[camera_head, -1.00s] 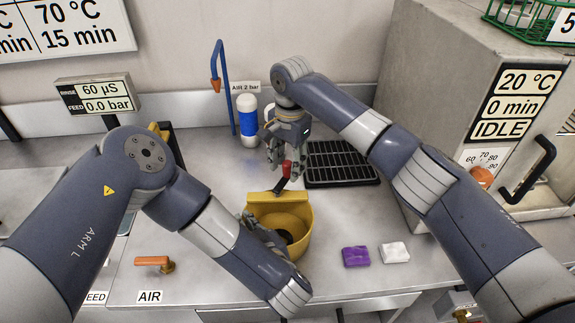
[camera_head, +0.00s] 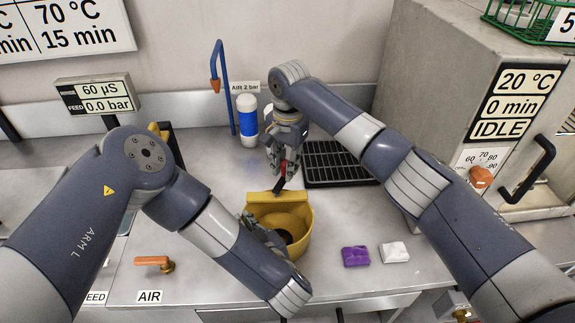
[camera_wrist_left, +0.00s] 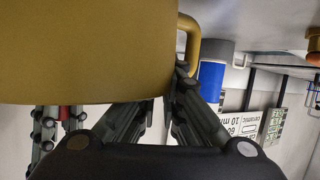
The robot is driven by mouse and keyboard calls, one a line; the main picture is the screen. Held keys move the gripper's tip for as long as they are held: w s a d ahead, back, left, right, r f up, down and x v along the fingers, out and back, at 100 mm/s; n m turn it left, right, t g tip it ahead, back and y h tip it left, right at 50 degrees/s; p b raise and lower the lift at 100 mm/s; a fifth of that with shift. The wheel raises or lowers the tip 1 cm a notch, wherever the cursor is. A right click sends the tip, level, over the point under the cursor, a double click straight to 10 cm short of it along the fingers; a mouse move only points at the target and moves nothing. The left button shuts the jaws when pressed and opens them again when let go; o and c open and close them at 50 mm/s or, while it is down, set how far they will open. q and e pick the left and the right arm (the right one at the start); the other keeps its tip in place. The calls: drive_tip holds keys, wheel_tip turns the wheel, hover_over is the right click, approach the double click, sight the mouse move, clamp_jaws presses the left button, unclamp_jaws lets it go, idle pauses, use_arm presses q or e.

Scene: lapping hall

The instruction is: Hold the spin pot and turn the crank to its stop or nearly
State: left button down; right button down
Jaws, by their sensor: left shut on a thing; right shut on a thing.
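The yellow spin pot (camera_head: 307,238) stands on the steel counter, its dark inside partly hidden by my left gripper. My left gripper (camera_head: 258,228) is shut on the pot's side handle. In the left wrist view the pot (camera_wrist_left: 85,50) fills the upper left, and the fingertips (camera_wrist_left: 180,78) meet at the looped handle (camera_wrist_left: 193,40). The crank (camera_head: 279,186) has a dark arm at the pot's back rim and a red grip. My right gripper (camera_head: 284,170) points down and is shut on the red grip, which it mostly hides.
A black rack (camera_head: 340,165) lies right of the crank. A blue-and-white bottle (camera_head: 247,125) and a blue air pipe (camera_head: 227,90) stand behind. A purple block (camera_head: 355,256) and a white block (camera_head: 394,252) lie right of the pot. An orange air valve (camera_head: 153,261) is front left.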

sight(283, 163)
use_arm(q)
drive_tip(key=shift+s+f, duration=0.2)
drive_tip(key=shift+f, duration=0.15)
use_arm(e)
drive_tip(key=shift+w+a+n, duration=0.1)
drive_tip(key=shift+a+n, duration=0.35)
drive_tip(key=shift+n, duration=0.15)
drive_tip(key=shift+a, duration=0.15)
drive_tip(key=c, duration=1.4)
unclamp_jaws()
use_arm(q)
drive_tip(key=shift+a, duration=0.1)
use_arm(e)
drive_tip(key=shift+r, duration=0.1)
wheel_tip(283, 163, up, 12)
drive_tip(key=shift+s+d, duration=0.2)
drive_tip(key=shift+d, duration=0.05)
